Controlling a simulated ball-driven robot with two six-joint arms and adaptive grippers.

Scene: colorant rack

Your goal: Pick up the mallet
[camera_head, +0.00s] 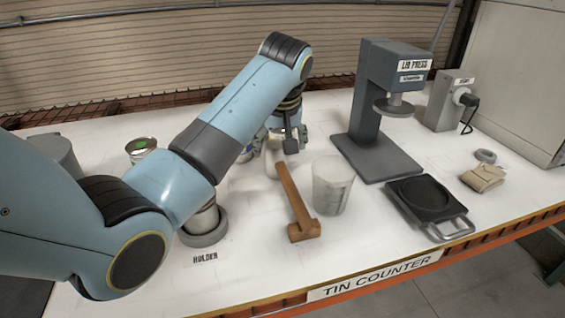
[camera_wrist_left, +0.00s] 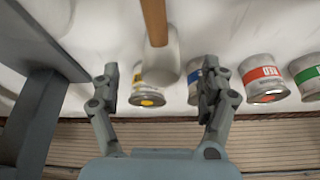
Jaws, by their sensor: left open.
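The mallet has a brown handle (camera_head: 294,194) lying on the white counter, with a wider brown block at its near end. Its far end reaches a pale head that is partly hidden by my left gripper (camera_head: 280,146) in the head view. In the left wrist view the handle (camera_wrist_left: 154,22) runs into the pale head (camera_wrist_left: 160,62). My left gripper (camera_wrist_left: 158,78) is open, with a finger to either side of the pale head and nothing held. I cannot tell whether the fingers touch it. My right gripper is not in view.
A clear beaker (camera_head: 332,185) stands just right of the handle. A grey holder (camera_head: 205,236) with a tin is left. A red-labelled tin (camera_wrist_left: 263,78) and other tins show in the wrist view.

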